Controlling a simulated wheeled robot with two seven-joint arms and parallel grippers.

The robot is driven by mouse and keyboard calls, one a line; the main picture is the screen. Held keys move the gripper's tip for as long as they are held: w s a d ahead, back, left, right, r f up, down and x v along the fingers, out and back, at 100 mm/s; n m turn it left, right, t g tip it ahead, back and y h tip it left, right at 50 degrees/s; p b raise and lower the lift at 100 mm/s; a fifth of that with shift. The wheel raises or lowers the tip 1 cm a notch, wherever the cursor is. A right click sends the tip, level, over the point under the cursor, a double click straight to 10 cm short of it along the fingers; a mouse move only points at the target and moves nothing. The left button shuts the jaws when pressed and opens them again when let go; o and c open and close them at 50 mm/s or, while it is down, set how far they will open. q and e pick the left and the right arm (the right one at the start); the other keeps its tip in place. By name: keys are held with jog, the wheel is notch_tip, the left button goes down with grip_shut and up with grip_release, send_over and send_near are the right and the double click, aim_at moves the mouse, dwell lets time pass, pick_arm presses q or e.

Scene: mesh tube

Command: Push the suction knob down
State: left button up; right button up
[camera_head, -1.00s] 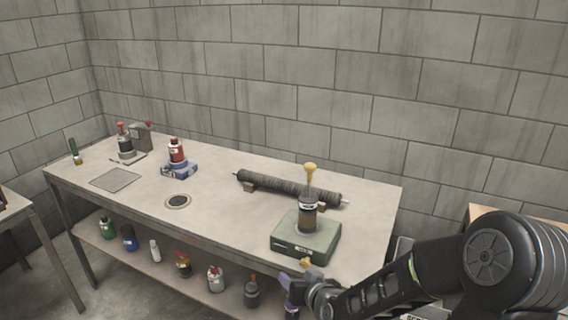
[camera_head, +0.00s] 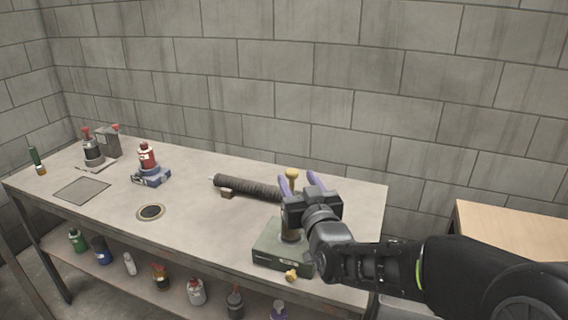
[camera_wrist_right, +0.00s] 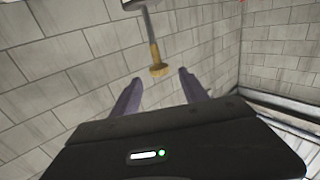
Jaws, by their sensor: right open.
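A yellow knob (camera_head: 292,174) tops the pump on a green box (camera_head: 268,250) at the table's right end. The pump body is mostly hidden behind my right gripper. A second small yellow knob (camera_head: 291,275) is on the box's front. My right gripper (camera_head: 300,180) is open and empty, with purple fingers raised near the top knob. In the right wrist view, the picture is inverted and the yellow knob (camera_wrist_right: 158,70) on its stem appears between and beyond the two fingertips, with no contact visible. My left gripper is not in view.
A dark mesh tube (camera_head: 247,190) lies behind the box, partly hidden by my gripper. A ring (camera_head: 151,212), a red bottle on a blue base (camera_head: 148,165) and a flat plate (camera_head: 82,190) are farther left. Several bottles stand on the lower shelf.

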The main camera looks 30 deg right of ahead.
aim_at(290, 168)
jog(key=shift+p+x, duration=0.8)
jog(key=shift+x, duration=3.1)
jog(key=shift+f, duration=0.1)
jog(key=shift+c, duration=0.3)
grip_shut()
